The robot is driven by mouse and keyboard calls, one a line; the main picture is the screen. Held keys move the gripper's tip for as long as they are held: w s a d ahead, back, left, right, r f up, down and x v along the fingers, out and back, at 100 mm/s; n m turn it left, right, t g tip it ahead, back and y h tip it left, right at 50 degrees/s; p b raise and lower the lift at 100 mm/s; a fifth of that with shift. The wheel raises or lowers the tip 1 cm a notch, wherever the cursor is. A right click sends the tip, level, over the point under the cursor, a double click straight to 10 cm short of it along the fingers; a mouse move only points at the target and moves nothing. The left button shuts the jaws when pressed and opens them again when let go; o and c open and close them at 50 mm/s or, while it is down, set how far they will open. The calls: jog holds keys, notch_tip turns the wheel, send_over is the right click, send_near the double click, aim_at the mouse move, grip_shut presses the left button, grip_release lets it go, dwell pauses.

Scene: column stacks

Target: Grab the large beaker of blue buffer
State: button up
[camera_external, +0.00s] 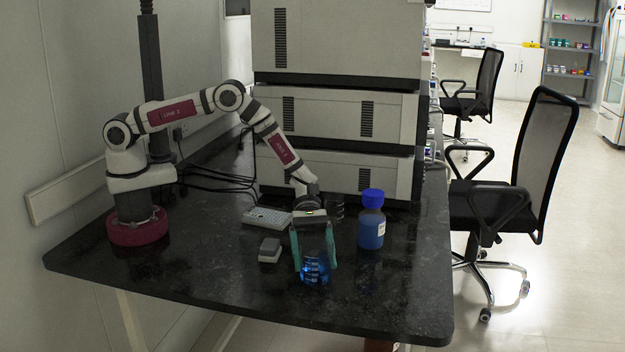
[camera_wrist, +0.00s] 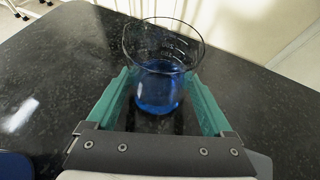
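The large beaker is clear glass with blue liquid in its lower part. It stands upright on the dark bench near the front in the external view (camera_external: 315,270), and it also shows in the wrist view (camera_wrist: 158,92). My gripper (camera_external: 314,264) points down over the beaker with its green fingers spread wide, one on each side of the glass. In the wrist view the fingertips (camera_wrist: 160,74) flank the blue part, and the beaker's round rim shows above them. I cannot tell if either finger touches the glass.
A blue-capped bottle of blue liquid (camera_external: 371,222) stands right of my gripper. A small grey block (camera_external: 269,250) lies to its left, with a pale well plate (camera_external: 267,217) behind. Dark glassware (camera_external: 336,208) is partly hidden behind my gripper. Stacked instruments (camera_external: 337,120) block the back.

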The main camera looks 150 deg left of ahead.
aim_at(318, 261)
jog(key=c, duration=0.8)
jog(key=shift+o, duration=0.2)
jog(key=shift+r, duration=0.15)
jog(key=shift+r, duration=0.5)
notch_tip(318, 261, up, 3)
jog(key=shift+f, duration=0.1)
jog(key=w+d+r, duration=0.1)
jog(key=d+r, duration=0.6)
jog(key=d, duration=0.4)
jog(key=shift+w+d, duration=0.2)
jog(key=shift+d, duration=0.1)
dwell(1.1)
